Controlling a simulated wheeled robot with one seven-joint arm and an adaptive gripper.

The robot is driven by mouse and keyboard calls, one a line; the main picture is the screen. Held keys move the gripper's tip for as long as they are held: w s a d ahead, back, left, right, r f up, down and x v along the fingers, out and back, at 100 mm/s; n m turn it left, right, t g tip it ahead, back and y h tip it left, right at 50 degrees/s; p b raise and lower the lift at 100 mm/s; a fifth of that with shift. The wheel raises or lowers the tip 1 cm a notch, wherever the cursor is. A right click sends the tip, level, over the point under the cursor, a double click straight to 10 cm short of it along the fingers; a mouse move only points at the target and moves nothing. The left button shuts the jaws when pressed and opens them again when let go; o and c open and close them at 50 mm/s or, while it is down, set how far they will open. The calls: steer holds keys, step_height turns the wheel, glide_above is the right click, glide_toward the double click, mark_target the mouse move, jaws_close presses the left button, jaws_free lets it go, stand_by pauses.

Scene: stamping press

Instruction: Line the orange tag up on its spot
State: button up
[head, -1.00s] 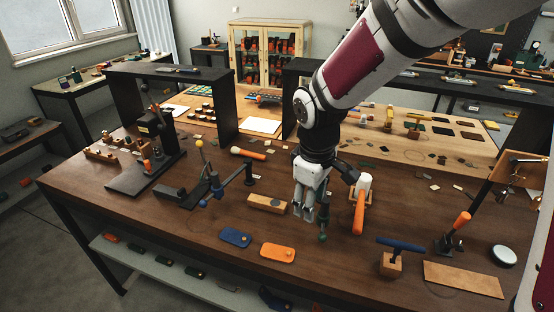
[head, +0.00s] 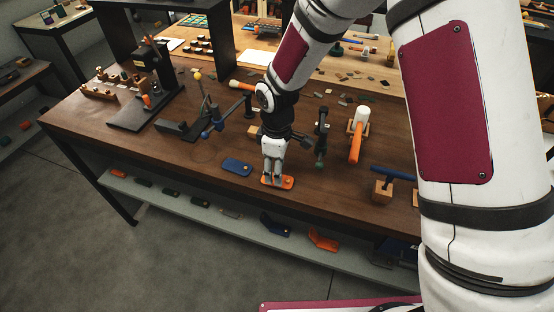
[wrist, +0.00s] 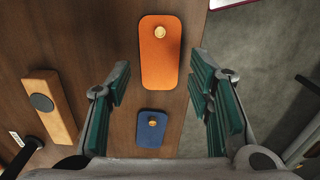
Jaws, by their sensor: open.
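The orange tag (head: 289,183) lies flat near the front edge of the brown bench, partly hidden by my gripper (head: 272,178) in the head view. In the wrist view the orange tag (wrist: 160,58) is a rounded plate with a brass knob near one end. My gripper (wrist: 160,80) is open and empty, with its green-padded fingers on either side of the view, pointing down over the tag. I cannot tell whether they touch it. I cannot make out which place on the bench is the tag's spot.
A blue tag (head: 237,167) lies just left of the orange one, and below it in the wrist view (wrist: 151,128). A wooden block (wrist: 46,103) with a dark disc is nearby.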

step_height(320, 180, down, 3)
steer(key=shift+f+b, duration=0.2)
steer(key=shift+b, duration=0.2)
steer(key=shift+c, duration=0.6)
steer(key=shift+r, duration=0.15)
steer(key=c, duration=0.6)
steer(key=shift+r+p, duration=0.8)
steer(key=shift+r, duration=1.7)
steer(key=shift+c, duration=0.2)
